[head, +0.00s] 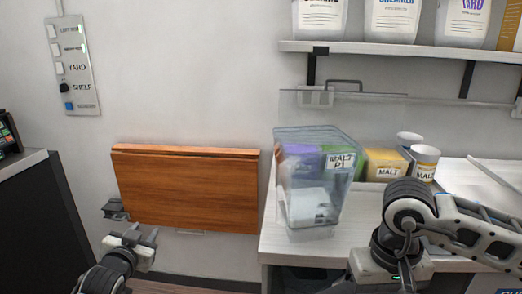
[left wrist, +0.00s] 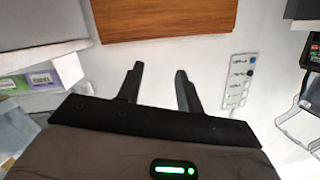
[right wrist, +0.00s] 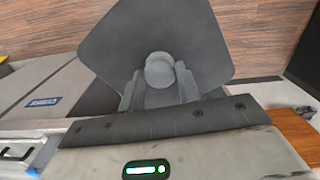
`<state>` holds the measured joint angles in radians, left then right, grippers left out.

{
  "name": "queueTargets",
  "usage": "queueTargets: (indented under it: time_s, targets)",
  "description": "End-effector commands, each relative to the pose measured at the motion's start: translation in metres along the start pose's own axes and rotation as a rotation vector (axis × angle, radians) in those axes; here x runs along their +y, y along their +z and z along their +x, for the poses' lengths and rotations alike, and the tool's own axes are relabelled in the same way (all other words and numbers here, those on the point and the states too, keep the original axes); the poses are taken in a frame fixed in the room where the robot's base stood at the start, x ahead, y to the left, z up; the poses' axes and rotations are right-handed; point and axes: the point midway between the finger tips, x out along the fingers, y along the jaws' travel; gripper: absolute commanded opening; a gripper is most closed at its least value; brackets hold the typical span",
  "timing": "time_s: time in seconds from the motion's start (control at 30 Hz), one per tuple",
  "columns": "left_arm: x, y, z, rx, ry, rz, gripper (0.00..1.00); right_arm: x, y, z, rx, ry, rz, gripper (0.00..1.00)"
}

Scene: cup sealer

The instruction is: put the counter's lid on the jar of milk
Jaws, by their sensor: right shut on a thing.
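A dark grey lid (right wrist: 205,35) with rounded corners fills the top of the right wrist view. My right gripper (right wrist: 158,85) is shut on its round knob (right wrist: 159,70), and wood floor shows beyond the lid. In the head view the right arm comes in at the counter's front, and its fingers and the lid are hidden. A clear, tapered container (head: 310,215) stands at the counter's left front. I cannot make out a label reading milk on any jar. My left gripper (head: 133,240) is open and empty in front of the wall; its parted fingers show in the left wrist view (left wrist: 158,85).
The white counter (head: 285,245) also bears a yellow malt box (head: 385,163) and white cups (head: 425,160). A wooden panel (head: 185,190) and a switch panel (head: 73,65) are on the wall.

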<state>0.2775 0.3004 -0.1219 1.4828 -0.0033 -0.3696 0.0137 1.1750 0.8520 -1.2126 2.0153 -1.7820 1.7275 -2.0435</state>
Motion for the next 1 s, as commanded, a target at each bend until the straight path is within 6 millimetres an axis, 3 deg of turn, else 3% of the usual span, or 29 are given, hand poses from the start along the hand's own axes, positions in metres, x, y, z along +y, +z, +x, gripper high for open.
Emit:
queueTargets:
  time_s: [0.03,0.2,0.5,0.6,0.73,0.87,1.0]
  targets:
    - [0.019,0.023,-0.013,-0.031,0.029,-0.007,0.36,0.000,0.000,0.000,0.000,0.000,0.001,0.00]
    - [0.076,0.086,-0.067,-0.124,0.119,-0.040,0.36,0.000,0.000,0.000,0.000,0.000,0.002,0.00]
    - [0.160,0.168,-0.193,-0.302,0.255,-0.137,0.36,0.000,0.000,0.000,0.000,0.000,0.002,0.00]
    - [0.178,0.182,-0.232,-0.353,0.283,-0.171,0.36,0.000,0.000,0.000,0.000,0.000,0.002,0.00]
    - [0.192,0.192,-0.268,-0.401,0.306,-0.204,0.36,0.000,0.000,0.000,0.000,0.000,0.002,0.00]
    - [0.198,0.196,-0.285,-0.425,0.316,-0.220,0.36,0.000,0.000,0.000,0.000,0.000,0.002,0.00]
    - [0.199,0.195,-0.289,-0.428,0.319,-0.224,0.36,0.001,0.000,0.005,-0.001,0.001,0.002,0.00]
